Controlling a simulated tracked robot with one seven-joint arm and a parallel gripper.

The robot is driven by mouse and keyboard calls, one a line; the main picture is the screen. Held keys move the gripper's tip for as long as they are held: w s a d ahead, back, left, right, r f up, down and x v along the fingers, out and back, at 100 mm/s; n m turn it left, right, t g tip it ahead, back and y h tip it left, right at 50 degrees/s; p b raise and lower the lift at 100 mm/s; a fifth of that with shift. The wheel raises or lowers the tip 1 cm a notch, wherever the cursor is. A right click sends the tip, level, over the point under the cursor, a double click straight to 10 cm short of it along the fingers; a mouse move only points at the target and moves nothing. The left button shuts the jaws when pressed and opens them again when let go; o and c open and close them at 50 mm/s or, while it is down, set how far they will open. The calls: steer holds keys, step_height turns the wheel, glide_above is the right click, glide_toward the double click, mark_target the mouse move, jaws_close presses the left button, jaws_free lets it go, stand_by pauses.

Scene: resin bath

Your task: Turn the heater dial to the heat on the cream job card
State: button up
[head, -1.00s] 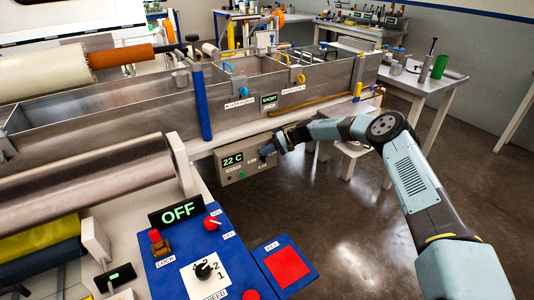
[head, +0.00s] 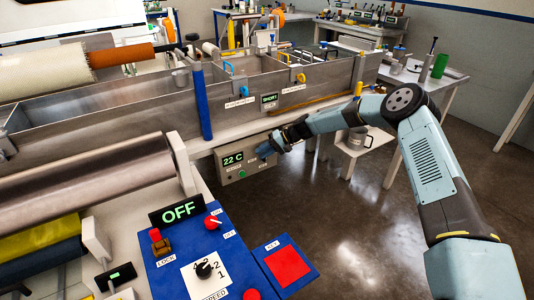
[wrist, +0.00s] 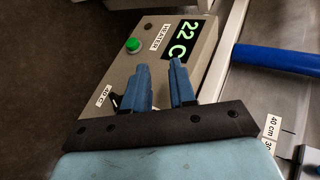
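The heater box (head: 230,172) is a grey unit under the right part of the bath, with a green "22 C" readout (head: 232,160). In the wrist view the box (wrist: 165,60) shows sideways, with its readout (wrist: 186,38), a "HEATER" label, a green button (wrist: 133,45) and a "40 C" label (wrist: 103,95). My gripper (wrist: 159,68) has its two blue fingers apart over the box face, with a gap between the tips. In the head view my gripper (head: 265,152) is at the box's right end. The dial is mostly hidden by the fingers. I cannot make out a cream job card.
A steel bath (head: 250,100) runs above the heater. A blue control panel (head: 200,255) with an "OFF" sign stands in front at left. Open floor (head: 340,230) lies in front of the heater.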

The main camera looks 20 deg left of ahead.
steer(key=shift+o, duration=0.8)
steer(key=s+f+n+t+h, duration=0.1)
steer(key=s+f+h, duration=0.1)
steer(key=f, duration=1.1)
steer(key=shift+s+a+t, duration=0.3)
steer(key=shift+s+t, duration=0.1)
steer(key=shift+s, duration=0.4)
steer(key=s+d+f+n+t+h, duration=0.2)
steer(key=d+f+n, duration=0.15)
steer(key=f, duration=0.45)
steer(key=s+d+f+n+t+h, duration=0.1)
steer(key=d+f+n+t+h, duration=0.2)
steer(key=f, duration=0.6)
steer(key=w+d+f+n+t+h, duration=0.1)
steer(key=w+d+n+t, duration=0.2)
steer(key=d+n+t, duration=0.45)
step_height(320, 180, up, 23)
steer(key=s+a+n+t+y, duration=0.1)
steer(key=a+n+t+y, duration=0.15)
steer(key=n+y, duration=1.3)
steer(key=w+a+n+h, duration=0.1)
steer(key=w+a, duration=0.2)
steer(key=w+a+n+h, duration=0.2)
steer(key=a, duration=0.1)
steer(key=w+a+n+h, duration=0.1)
steer(key=w+a+n, duration=0.1)
steer(key=w+a, duration=0.1)
steer(key=shift+w+a+g+h, duration=0.35)
steer(key=shift+a+g, duration=0.05)
steer(key=shift+a, duration=0.15)
